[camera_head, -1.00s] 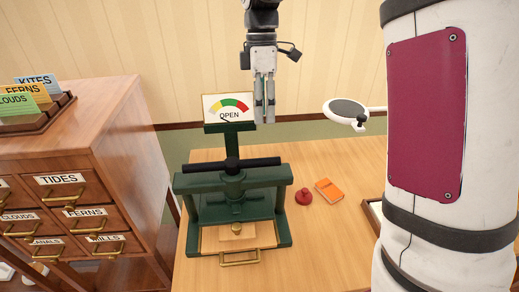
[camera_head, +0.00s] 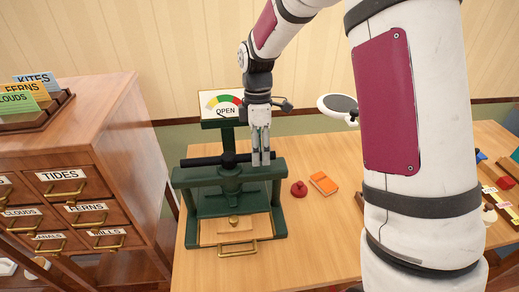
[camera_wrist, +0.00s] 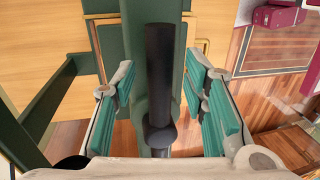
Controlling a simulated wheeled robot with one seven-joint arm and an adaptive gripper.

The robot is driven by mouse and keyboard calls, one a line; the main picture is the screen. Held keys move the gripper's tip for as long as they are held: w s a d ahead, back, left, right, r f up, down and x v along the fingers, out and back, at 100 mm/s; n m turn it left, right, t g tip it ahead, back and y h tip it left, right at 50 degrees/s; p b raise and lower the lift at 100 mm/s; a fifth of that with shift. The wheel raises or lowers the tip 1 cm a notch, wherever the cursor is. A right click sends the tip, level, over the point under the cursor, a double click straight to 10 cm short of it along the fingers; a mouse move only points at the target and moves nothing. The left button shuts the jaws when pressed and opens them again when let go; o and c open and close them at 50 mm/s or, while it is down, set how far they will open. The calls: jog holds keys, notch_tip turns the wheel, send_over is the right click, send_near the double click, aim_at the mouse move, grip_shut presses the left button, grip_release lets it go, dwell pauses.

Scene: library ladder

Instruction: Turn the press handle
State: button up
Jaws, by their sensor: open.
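The green press (camera_head: 215,205) stands on the wooden table. Its black bar handle (camera_head: 205,161) lies across the top, and a dial sign behind it (camera_head: 222,104) reads OPEN. My gripper (camera_head: 261,158) is at the right end of the handle, pointing down. In the wrist view the black handle (camera_wrist: 160,75) runs between the two open green-padded fingers of my gripper (camera_wrist: 165,105). Gaps show on both sides of the bar, so the fingers do not appear to touch it. In the head view the fingers hide part of the handle's right end.
A wooden drawer cabinet (camera_head: 110,150) stands left. Several small coloured items (camera_head: 500,185) lie far right.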

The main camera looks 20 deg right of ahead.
grip_shut()
jog(key=shift+s, duration=0.1)
jog(key=s+m+p, duration=0.1)
jog(key=m, duration=0.1)
jog(key=s+m+p, duration=0.1)
jog(key=shift+s+a+r+m+y, duration=0.15)
jog(key=shift+s+a+m+y, duration=0.15)
jog(key=shift+a+m, duration=0.1)
jog(key=shift+s+a+m+t+y+p, duration=0.15)
jog(key=shift+s+a+m+p, duration=0.2)
jog(key=shift+m, duration=0.4)
jog(key=shift+s+a+m+t+y+p, duration=0.15)
jog(key=shift+s+a+m+p, duration=0.2)
jog(key=shift+m, duration=0.4)
grip_release()
